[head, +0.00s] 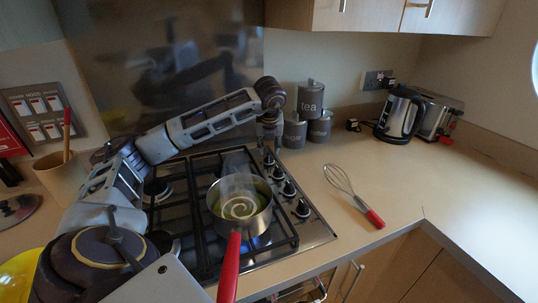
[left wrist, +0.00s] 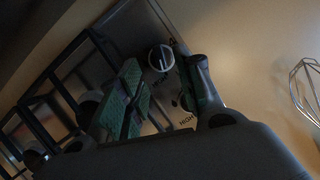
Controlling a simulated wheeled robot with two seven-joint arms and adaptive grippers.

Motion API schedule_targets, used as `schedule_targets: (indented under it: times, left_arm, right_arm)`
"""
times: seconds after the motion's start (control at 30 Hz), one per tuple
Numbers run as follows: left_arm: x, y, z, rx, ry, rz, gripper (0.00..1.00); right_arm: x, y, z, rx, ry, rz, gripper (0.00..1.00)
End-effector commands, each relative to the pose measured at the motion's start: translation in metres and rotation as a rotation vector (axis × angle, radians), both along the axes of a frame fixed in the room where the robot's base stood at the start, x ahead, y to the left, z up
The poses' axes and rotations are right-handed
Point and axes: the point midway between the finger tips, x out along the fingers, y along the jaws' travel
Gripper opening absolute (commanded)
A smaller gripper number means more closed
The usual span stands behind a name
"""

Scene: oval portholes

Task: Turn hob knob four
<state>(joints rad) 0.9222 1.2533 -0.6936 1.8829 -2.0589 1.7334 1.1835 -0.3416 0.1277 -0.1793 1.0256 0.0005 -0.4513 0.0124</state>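The hob (head: 318,236) has a row of dark knobs along its right edge. The front knob (head: 302,208), two middle knobs and the back knob (head: 269,160) show in the head view; I cannot read their numbers. My left gripper (head: 269,132) points down just above the back end of the row. In the left wrist view my left gripper (left wrist: 163,92) is open, its green pads apart. A round knob (left wrist: 160,58) shows beyond the gap between them, with "HIGH" printed on the panel nearby. My right gripper is not in view.
A steaming pot (head: 240,222) with a red handle stands on the hob. Grey canisters (head: 311,97) stand behind the gripper. A whisk (head: 352,193) lies on the clear counter to the right. A kettle (head: 399,116) and toaster (head: 440,118) stand farther back.

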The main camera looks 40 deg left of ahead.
Motion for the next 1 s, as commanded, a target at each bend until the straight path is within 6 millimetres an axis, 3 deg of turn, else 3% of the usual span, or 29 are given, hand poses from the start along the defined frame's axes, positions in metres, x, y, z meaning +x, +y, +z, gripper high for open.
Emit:
schedule_targets:
  times: [0.4, 0.83, 1.0]
  left_arm:
    - [0.013, 0.012, -0.044, 0.0, 0.001, 0.001, 0.35]
    - [0.015, 0.014, -0.049, 0.0, 0.0, 0.0, 0.35]
    - [0.015, 0.014, -0.049, 0.0, 0.0, 0.0, 0.16]
  right_arm:
    - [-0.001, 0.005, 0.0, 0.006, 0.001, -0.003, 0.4]
    - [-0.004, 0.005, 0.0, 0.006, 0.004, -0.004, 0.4]
    - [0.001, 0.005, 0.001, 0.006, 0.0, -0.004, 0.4]
